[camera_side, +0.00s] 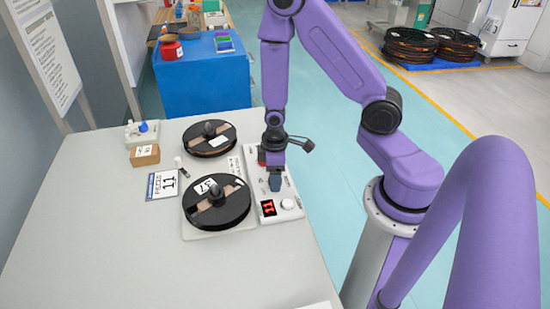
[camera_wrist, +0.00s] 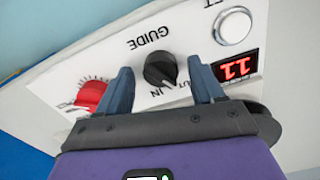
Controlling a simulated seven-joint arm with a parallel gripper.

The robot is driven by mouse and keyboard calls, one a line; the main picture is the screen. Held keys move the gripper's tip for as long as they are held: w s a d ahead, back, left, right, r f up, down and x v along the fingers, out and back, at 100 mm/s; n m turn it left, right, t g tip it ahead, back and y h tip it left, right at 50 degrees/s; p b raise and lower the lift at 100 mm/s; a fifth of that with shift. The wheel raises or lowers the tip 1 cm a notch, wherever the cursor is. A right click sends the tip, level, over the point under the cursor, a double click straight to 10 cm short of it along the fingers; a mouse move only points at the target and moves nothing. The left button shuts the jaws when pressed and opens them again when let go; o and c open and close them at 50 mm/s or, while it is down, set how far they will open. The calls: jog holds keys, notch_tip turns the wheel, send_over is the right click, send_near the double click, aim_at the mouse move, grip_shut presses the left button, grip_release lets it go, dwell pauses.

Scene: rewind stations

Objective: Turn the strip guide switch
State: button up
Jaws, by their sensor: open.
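The strip guide switch is a black knob (camera_wrist: 160,70) on a white control panel, under the word GUIDE and beside the words IN and OUT. In the wrist view my gripper (camera_wrist: 164,84) is open, with one blue-grey finger on each side of the knob. A gap shows between each finger and the knob. In the side view my gripper (camera_side: 274,183) is low over the white control panel (camera_side: 262,215), and its fingers hide the knob there.
A red knob (camera_wrist: 90,94) sits close beside the left finger. A red display reading 11 (camera_wrist: 236,67) and a white round button (camera_wrist: 233,27) lie to the right. Two black reels, near (camera_side: 217,212) and far (camera_side: 209,140), stand left of the panel.

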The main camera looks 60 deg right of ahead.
jog(key=shift+r, duration=0.15)
notch_tip(320, 180, up, 12)
jog(key=shift+f, duration=0.2)
dwell(1.0)
jog(key=shift+a, duration=0.1)
